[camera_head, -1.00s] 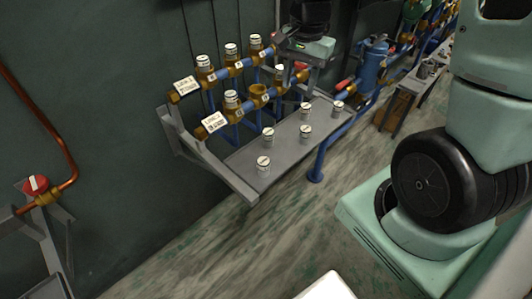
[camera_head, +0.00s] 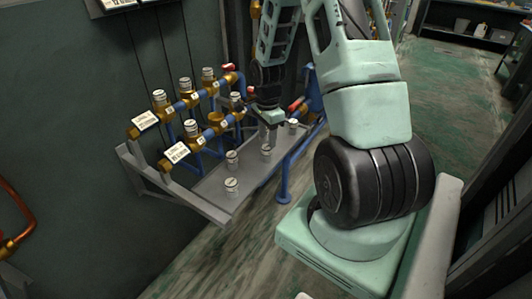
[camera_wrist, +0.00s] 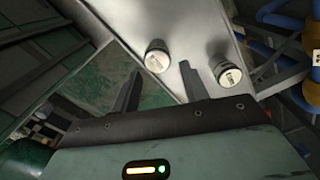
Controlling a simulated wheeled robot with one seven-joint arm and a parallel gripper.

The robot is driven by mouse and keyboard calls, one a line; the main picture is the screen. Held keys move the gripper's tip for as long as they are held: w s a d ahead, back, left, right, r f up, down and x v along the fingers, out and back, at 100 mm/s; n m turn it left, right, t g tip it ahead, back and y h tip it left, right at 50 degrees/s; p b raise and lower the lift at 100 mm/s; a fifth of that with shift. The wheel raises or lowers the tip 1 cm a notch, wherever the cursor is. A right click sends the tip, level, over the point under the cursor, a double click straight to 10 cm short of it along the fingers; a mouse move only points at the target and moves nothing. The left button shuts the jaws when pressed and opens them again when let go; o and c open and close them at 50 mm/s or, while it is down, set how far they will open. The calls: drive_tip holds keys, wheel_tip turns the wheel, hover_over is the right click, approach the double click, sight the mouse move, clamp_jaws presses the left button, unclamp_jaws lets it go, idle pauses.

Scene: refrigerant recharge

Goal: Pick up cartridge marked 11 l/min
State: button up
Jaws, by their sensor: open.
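Several small cartridges with pale marked caps stand upright on a grey tray (camera_head: 205,188). In the head view, one stands at the front (camera_head: 232,187), another behind it (camera_head: 232,158), one near my gripper (camera_head: 266,151) and one at the far right (camera_head: 293,126). I cannot read their markings, so I cannot tell which is 11 l/min. My gripper (camera_head: 270,128) is over the tray, open and empty. In the wrist view, a cartridge (camera_wrist: 157,58) shows between the two fingertips (camera_wrist: 160,72), apart from both. Another cartridge (camera_wrist: 230,72) is just right of the right finger.
Two rows of blue pipes with brass fittings hold more capped cartridges (camera_head: 186,85) beside the tray, with label plates (camera_head: 145,121) at their left ends. One brass socket (camera_head: 214,118) looks empty. A blue post (camera_head: 284,180) stands at the tray's right edge.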

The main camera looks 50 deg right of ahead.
sight(268, 152)
drive_tip(key=shift+s+a+f+p, duration=0.1)
drive_tip(key=shift+f+p, duration=0.2)
drive_tip(key=shift+f, duration=1.45)
drive_tip(key=shift+s+f+p, duration=0.1)
drive_tip(key=shift+f+p, duration=0.15)
drive_tip(key=shift+f, duration=1.5)
drive_tip(key=c, duration=0.8)
